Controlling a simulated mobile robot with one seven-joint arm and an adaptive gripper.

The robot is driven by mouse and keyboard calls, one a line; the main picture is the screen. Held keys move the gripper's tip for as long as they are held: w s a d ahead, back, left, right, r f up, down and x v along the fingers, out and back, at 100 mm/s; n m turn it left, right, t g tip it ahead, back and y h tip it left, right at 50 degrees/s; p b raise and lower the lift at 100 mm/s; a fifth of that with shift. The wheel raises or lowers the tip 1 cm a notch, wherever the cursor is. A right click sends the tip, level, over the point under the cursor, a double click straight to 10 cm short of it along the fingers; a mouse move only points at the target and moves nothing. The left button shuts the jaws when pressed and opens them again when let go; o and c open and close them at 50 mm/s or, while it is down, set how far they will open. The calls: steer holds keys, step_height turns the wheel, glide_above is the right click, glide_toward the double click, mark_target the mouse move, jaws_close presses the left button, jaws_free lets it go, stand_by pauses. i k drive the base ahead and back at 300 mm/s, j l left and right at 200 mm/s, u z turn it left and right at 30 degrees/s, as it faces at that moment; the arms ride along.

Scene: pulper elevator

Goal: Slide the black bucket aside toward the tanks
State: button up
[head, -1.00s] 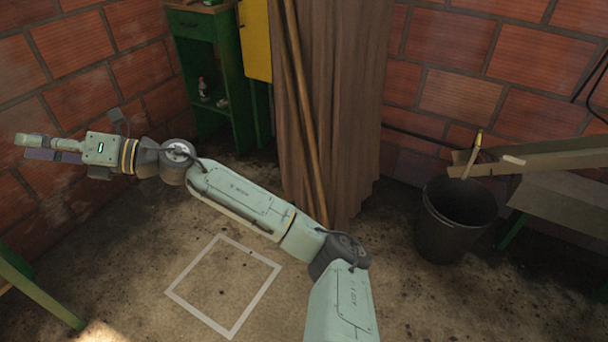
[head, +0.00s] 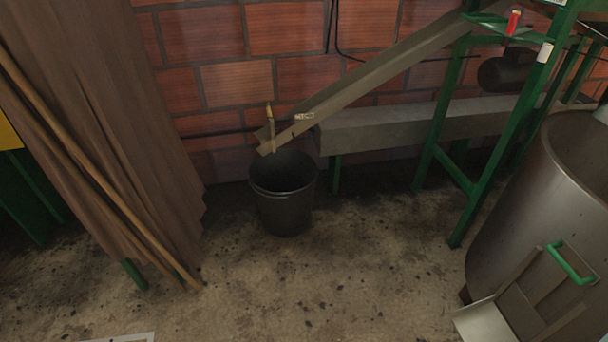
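The black bucket (head: 284,207) stands upright on the floor near the brick wall, under the lower end of a sloping chute (head: 370,78). Its open mouth faces up and looks dark inside. A large metal tank (head: 530,215) stands at the right edge, with floor between it and the bucket. My gripper and arm are outside the head view now, so nothing of mine is seen touching the bucket.
A green metal frame (head: 441,120) and a grey beam (head: 400,127) stand right of the bucket. A dustpan-like tool (head: 487,322) with a green handle is by the tank. A brown curtain (head: 105,110) and a leaning pole (head: 95,187) are left.

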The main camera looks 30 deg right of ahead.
mark_target(283, 181)
steer(key=i+j+z, duration=0.15)
steer(key=i+z, duration=0.2)
steer(key=i, duration=0.15)
steer(key=i+j+z, duration=0.7)
steer(key=i, duration=0.15)
